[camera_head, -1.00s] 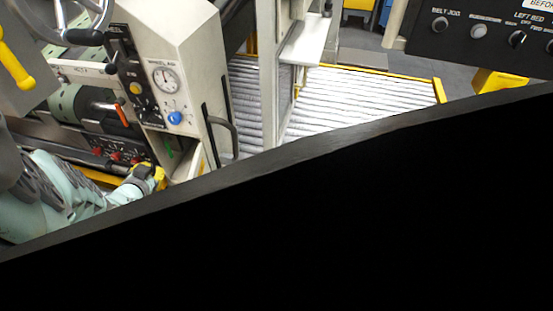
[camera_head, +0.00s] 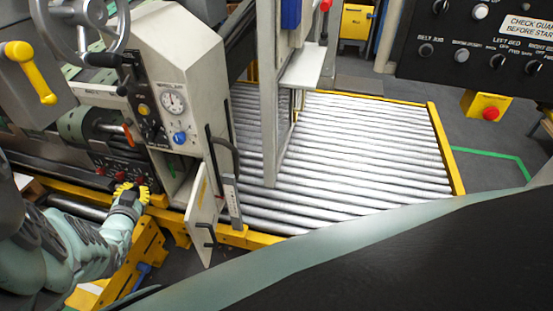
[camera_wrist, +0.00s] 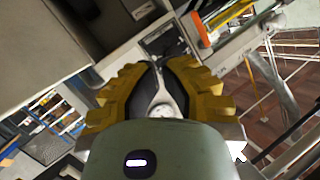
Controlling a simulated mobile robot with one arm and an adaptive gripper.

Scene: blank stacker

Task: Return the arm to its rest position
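My arm reaches in from the lower left of the head view. My gripper (camera_head: 130,190), with yellow fingers, is in front of the machine's lower panel, close to a row of red knobs (camera_head: 120,173). Whether it touches the panel cannot be told. In the wrist view my gripper (camera_wrist: 165,68) has its two yellow fingers apart, with a gap between the tips. A pale metal, lever-like piece (camera_wrist: 160,98) shows between the fingers; I cannot tell whether it is in their grasp or beyond them.
A beige cabinet (camera_head: 180,60) with a gauge stands beyond the gripper, its small door (camera_head: 200,220) ajar. A roller bed (camera_head: 360,140) with yellow edges lies to the right. A black control panel (camera_head: 480,45) is at upper right. A large dark curved part fills the lower right.

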